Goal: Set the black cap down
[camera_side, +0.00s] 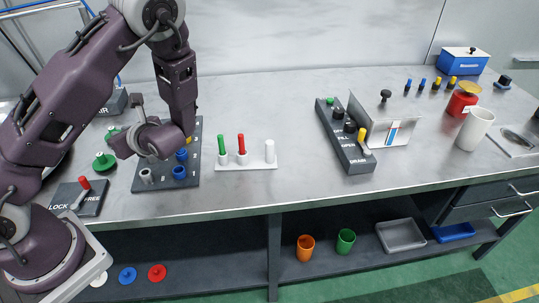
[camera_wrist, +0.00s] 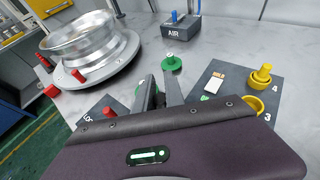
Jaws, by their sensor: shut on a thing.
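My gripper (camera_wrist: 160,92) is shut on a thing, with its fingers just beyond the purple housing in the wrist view. Only a dark shape shows at the fingers, so the black cap in the grip is mostly hidden. In the side view my gripper (camera_side: 118,145) is low at the left of the bench, largely covered by my own arm. It is beside the dark numbered board (camera_side: 140,180), which carries blue, grey and yellow rings and caps. The board also shows in the wrist view (camera_wrist: 228,84), with a yellow cap (camera_wrist: 262,74) near the 4.
A green knobbed disc (camera_side: 104,162) lies on the bench near a LOCK/FREE lever block (camera_side: 90,202). A metal wheel (camera_wrist: 85,45) and an AIR box (camera_wrist: 180,30) show in the wrist view. A white peg rack (camera_side: 246,163) stands right of the board. Bench front is clear.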

